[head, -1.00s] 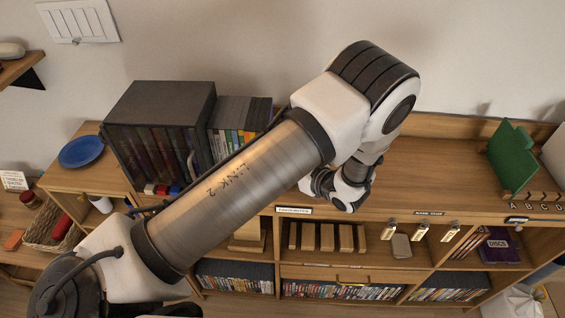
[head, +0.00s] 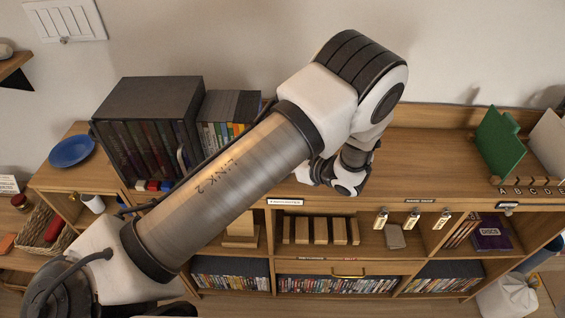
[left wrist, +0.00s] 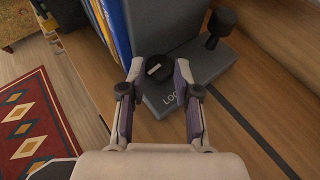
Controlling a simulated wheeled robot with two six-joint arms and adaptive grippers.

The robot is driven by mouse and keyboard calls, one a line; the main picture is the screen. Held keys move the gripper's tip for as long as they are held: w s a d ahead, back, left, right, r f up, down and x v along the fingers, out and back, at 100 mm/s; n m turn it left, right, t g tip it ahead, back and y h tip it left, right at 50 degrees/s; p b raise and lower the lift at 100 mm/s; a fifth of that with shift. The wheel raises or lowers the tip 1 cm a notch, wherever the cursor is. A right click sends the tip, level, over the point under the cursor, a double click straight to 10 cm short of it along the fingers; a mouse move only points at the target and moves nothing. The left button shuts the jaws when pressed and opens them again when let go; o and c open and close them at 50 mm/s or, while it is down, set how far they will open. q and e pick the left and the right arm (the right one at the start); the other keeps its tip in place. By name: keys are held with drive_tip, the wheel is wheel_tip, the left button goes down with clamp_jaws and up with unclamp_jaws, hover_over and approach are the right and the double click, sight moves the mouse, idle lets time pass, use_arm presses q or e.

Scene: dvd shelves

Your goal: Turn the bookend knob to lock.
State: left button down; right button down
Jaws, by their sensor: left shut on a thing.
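The bookend knob (left wrist: 158,68) is a round black knob with a pale mark on its top. It sits on the flat grey base of the bookend (left wrist: 200,62), where partly hidden lettering starting "LO" shows beside it. My left gripper (left wrist: 158,72) has one finger on each side of the knob and is shut on it. My right gripper is in neither view.
Upright cases (left wrist: 105,25) stand left of the knob, and a black post with a rounded top (left wrist: 220,25) stands behind it to the right. A dark disc box (head: 150,120) and a green divider (head: 498,145) stand on the shelf top (head: 425,165).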

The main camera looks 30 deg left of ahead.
use_arm(q)
drive_tip(key=n+g+b, duration=0.1)
drive_tip(key=g, duration=0.1)
drive_tip(key=f+n+g+b, duration=0.1)
drive_tip(key=n+g+b, duration=0.1)
drive_tip(key=w+n+g+b, duration=0.1)
drive_tip(key=n+g+b, duration=0.1)
drive_tip(key=shift+a+f+h, duration=0.1)
drive_tip(key=shift+f+h, duration=0.05)
drive_tip(key=shift+h, duration=0.25)
drive_tip(key=n+g+b, duration=0.1)
drive_tip(key=n+g+h, duration=0.1)
drive_tip(key=n+g+b, duration=0.1)
drive_tip(key=shift+w+a+n+g+h+b, duration=0.2)
drive_tip(key=shift+w+n+g+h+b, duration=0.1)
drive_tip(key=shift+n+g+h+b, duration=0.1)
drive_tip(key=shift+w+a+n+g+h, duration=0.1)
drive_tip(key=shift+n+g+h, duration=0.5)
drive_tip(key=shift+n+g, duration=0.1)
drive_tip(key=shift+w+a+n+g+h, duration=0.15)
drive_tip(key=shift+n+g+h, duration=0.6)
drive_tip(key=shift+n, duration=0.25)
